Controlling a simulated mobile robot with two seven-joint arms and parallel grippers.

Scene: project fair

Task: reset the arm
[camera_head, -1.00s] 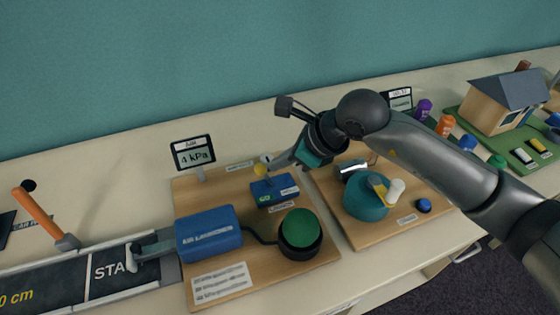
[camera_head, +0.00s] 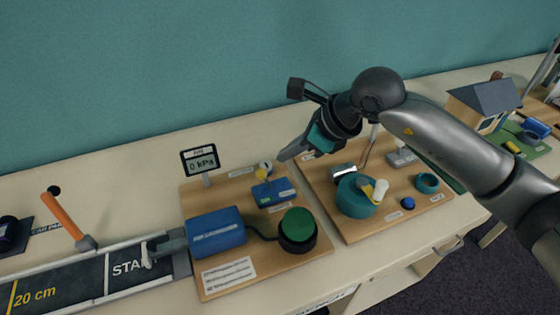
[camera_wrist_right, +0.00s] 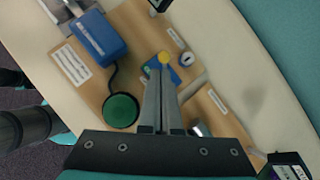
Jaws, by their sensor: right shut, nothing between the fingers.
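My right gripper (camera_head: 283,157) reaches in from the right, its grey fingers shut and empty. It is above the air launcher's board, near a small blue box (camera_head: 273,192) with a yellow-topped part. In the right wrist view, the closed fingers (camera_wrist_right: 159,72) point at the blue box and overlap its near side; contact cannot be told. My left gripper is not in view.
The launcher (camera_head: 216,232), green button (camera_head: 298,224) and display (camera_head: 200,160) reading 0 kPa occupy the left board. A teal round device (camera_head: 357,196) stands on the right board.

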